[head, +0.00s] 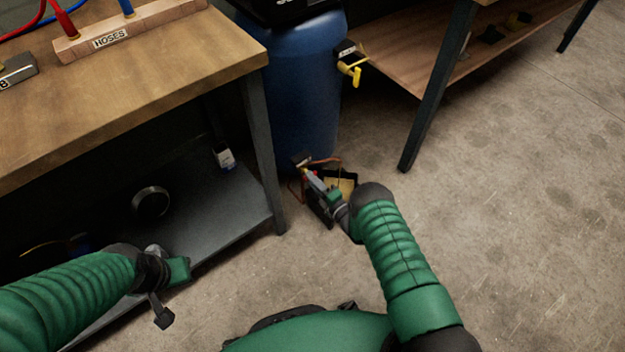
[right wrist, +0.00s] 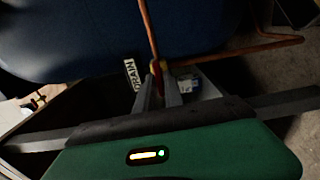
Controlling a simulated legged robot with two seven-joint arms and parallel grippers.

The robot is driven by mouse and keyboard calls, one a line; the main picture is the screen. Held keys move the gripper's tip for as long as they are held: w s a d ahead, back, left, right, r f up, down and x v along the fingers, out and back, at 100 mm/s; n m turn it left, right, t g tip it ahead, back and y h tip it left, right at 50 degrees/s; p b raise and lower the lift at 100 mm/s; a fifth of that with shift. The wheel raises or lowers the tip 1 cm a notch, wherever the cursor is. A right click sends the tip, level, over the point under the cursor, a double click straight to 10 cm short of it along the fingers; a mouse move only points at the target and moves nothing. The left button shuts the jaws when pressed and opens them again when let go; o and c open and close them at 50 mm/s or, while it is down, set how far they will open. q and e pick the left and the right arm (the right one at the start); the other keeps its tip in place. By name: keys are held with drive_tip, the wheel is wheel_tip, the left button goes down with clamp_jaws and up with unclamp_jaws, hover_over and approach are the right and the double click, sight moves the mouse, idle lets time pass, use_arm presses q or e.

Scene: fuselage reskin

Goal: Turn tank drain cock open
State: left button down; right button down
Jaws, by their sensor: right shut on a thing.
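The blue tank (head: 303,90) stands on the floor beyond my right arm. My right gripper (head: 309,176) reaches down to the tank's foot. In the right wrist view its fingers (right wrist: 158,88) are closed around a small red and yellow part, the drain cock (right wrist: 157,67), beside a "DRAIN" label (right wrist: 132,74). A copper pipe (right wrist: 149,28) passes just above the fingertips. The fingers hide most of the cock, so how far it is turned cannot be told. My left gripper (head: 166,290) is at lower left, away from the tank; its fingers do not show clearly.
A yellow tap (head: 350,72) sticks out higher on the tank's right side. A wooden workbench (head: 190,70) with a dark lower shelf (head: 225,205) is at left. Floor at right is clear.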

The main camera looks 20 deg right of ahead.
drive_tip(key=c, duration=1.6)
unclamp_jaws()
drive_tip(key=shift+s+a+f, duration=0.1)
drive_tip(key=shift+s+f, duration=0.1)
drive_tip(key=shift+f, duration=0.1)
drive_tip(key=shift+o, duration=0.4)
drive_tip(key=shift+r, duration=0.1)
drive_tip(key=shift+w, duration=0.1)
drive_tip(key=shift+r, duration=0.1)
drive_tip(key=p+v, duration=0.6)
drive_tip(key=v, duration=1.1)
drive_tip(key=shift+w, duration=0.1)
